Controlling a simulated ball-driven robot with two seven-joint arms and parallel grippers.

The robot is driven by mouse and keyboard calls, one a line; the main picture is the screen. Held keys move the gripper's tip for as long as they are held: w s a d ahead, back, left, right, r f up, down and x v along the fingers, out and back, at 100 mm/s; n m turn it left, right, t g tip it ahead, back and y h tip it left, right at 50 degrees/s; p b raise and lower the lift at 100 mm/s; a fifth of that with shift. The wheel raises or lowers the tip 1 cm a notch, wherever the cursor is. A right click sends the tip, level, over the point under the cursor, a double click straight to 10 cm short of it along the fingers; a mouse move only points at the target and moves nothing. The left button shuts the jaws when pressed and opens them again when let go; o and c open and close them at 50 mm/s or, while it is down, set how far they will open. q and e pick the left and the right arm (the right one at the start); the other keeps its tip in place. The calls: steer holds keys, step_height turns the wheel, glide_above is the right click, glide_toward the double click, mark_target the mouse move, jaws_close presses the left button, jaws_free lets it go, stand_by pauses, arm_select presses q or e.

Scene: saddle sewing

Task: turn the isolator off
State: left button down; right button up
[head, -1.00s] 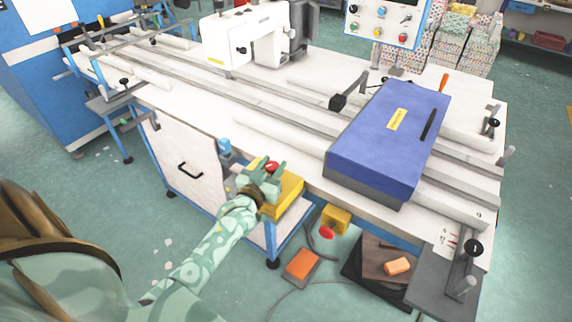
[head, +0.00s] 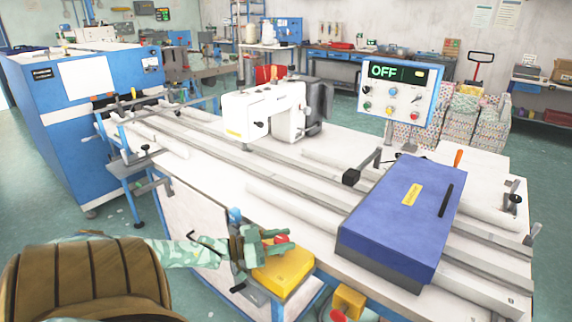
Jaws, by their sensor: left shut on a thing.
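The isolator is a yellow box (head: 286,278) with a red knob (head: 281,239) on its top, at the near front edge of the sewing bench. My left gripper (head: 270,243) is over the box, its green fingers shut on the red knob and partly hiding it. The knob's exact angle is hard to read. The display on the control panel (head: 398,92) at the back of the bench reads OFF in green. My right gripper is not in view.
A blue case (head: 402,215) lies on the bench rails to the right. A white sewing machine (head: 265,112) stands behind. A yellow box (head: 349,301) with a red button hangs below the front edge. A blue cabinet (head: 85,120) stands at the left.

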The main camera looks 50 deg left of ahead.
arm_select(q)
steer(key=shift+f+m+g+h+b, duration=0.1)
steer(key=shift+m+g+h+b, duration=0.5)
steer(key=shift+m+h+b, duration=0.4)
steer(key=c, duration=0.9)
jaws_free()
steer(key=p+v, duration=0.2)
steer(key=v, duration=1.4)
steer(key=shift+s+a, duration=0.1)
steer(key=shift+a, duration=0.1)
